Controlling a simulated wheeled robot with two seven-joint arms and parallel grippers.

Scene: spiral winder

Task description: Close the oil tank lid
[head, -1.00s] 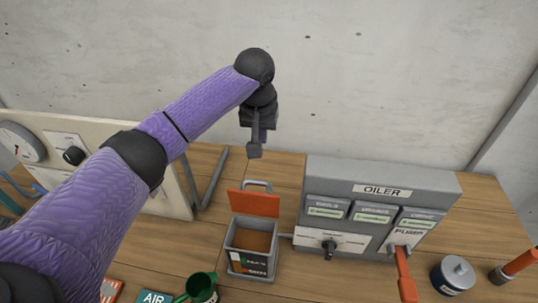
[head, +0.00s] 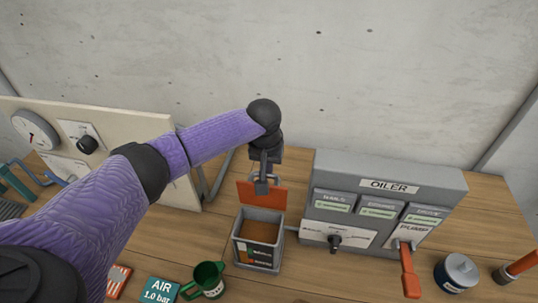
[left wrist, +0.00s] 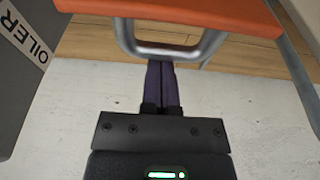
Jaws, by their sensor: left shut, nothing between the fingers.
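The oil tank (head: 257,256) is a small grey box, open at the top, with brown oil inside. Its orange lid (head: 272,197) stands upright at the tank's back edge. My left gripper (head: 262,187) is shut and empty, at the lid's upper edge by its grey handle. In the left wrist view the lid (left wrist: 190,14) fills the top, and its handle (left wrist: 165,50) reaches down over the tips of the shut fingers (left wrist: 160,72). I cannot tell whether they touch the handle. My right gripper is not in view.
The grey oiler box (head: 375,200) with an orange pump lever (head: 410,275) stands right of the tank. A green jug (head: 207,280) and an AIR sign (head: 160,291) are at front left. A gauge panel (head: 95,145) stands at left.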

